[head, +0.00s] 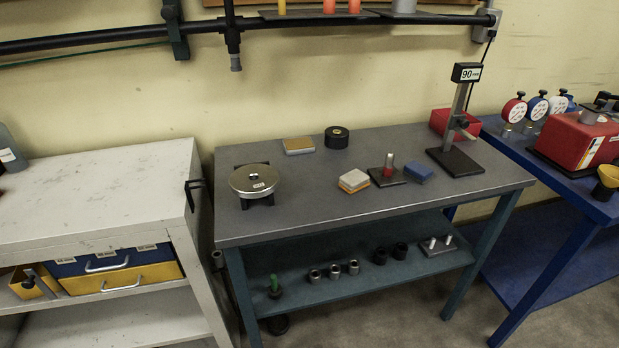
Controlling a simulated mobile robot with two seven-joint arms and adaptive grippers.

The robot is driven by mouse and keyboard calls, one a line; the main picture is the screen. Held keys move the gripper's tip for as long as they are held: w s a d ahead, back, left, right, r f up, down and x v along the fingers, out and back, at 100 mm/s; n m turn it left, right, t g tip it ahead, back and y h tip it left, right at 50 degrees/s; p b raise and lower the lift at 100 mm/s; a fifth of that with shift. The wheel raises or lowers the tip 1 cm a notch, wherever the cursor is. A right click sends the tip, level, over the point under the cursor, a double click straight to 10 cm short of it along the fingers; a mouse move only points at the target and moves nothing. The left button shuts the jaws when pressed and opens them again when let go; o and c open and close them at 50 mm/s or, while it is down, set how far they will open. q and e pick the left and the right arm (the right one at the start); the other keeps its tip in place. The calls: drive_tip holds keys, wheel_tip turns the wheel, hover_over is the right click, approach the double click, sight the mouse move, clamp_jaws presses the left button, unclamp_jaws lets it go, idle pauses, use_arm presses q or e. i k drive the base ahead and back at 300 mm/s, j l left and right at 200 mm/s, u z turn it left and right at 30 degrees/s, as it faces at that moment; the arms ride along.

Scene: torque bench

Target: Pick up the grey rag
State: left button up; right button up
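No plainly grey rag stands out in the head view. A small pale grey-white folded pad (354,178), which may be cloth, lies with a yellowish layer on the middle of the grey bench (310,205). A flat tan piece with a pale edge (298,145) lies at the back of the bench. A small blue folded piece (419,173) lies to the right of a dark block with a red and silver post (387,172). Neither of my grippers is in view.
A round metal disc on a dark stand (255,180) is at the bench's left. A black roll (336,137) sits at the back, a tall stand with a "90" sign (458,145) at the right. The bench's front strip is clear. A lower shelf (320,289) holds several sockets.

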sight(354, 181)
drive_tip(key=l+u, duration=0.15)
drive_tip(key=u, duration=0.2)
drive_tip(key=l+u, duration=0.1)
drive_tip(key=u, duration=0.25)
drive_tip(key=k+l+u, duration=0.1)
drive_tip(key=u, duration=0.3)
drive_tip(key=l, duration=0.4)
drive_tip(key=i+j, duration=0.1)
drive_tip(key=i, duration=0.2)
